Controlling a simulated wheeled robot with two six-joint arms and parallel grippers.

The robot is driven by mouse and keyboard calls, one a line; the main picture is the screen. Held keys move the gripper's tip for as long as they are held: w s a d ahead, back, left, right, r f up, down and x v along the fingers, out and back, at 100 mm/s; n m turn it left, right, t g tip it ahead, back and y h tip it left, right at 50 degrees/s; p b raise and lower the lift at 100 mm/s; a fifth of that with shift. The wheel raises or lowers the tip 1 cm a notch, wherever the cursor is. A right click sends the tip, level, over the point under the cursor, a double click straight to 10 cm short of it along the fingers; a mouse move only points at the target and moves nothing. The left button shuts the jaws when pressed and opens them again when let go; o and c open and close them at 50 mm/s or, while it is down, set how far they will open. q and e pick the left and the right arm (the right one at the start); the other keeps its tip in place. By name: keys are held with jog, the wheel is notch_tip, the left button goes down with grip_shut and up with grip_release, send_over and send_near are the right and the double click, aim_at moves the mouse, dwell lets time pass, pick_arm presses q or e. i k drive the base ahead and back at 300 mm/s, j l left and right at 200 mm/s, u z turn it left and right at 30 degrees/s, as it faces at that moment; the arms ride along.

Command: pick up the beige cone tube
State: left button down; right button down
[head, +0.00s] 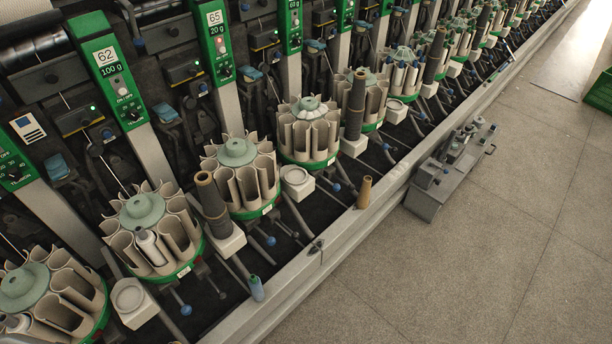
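A small beige cone tube (364,192) stands upright, narrow end up, on the machine's front ledge in the middle of the head view. Nothing touches it from above. Neither of my grippers shows in this view.
The winder's long grey ledge (283,297) runs diagonally to the upper right. Round tube magazines (237,152) and dark cones (211,200) stand behind it. A small blue bottle (257,288) stands near the ledge. A grey wheeled unit (448,172) stands beside the ledge.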

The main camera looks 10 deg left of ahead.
aim_at(362, 201)
jog(key=i+l+u, duration=0.35)
jog(key=l, duration=0.3)
jog(key=i+l+u, duration=0.2)
jog(key=l, duration=0.15)
jog(key=i+l+u, duration=0.15)
jog(key=l, duration=0.2)
jog(key=l+u, duration=0.2)
jog(key=l, duration=0.15)
jog(key=i+l+u, duration=0.15)
jog(key=l, duration=0.3)
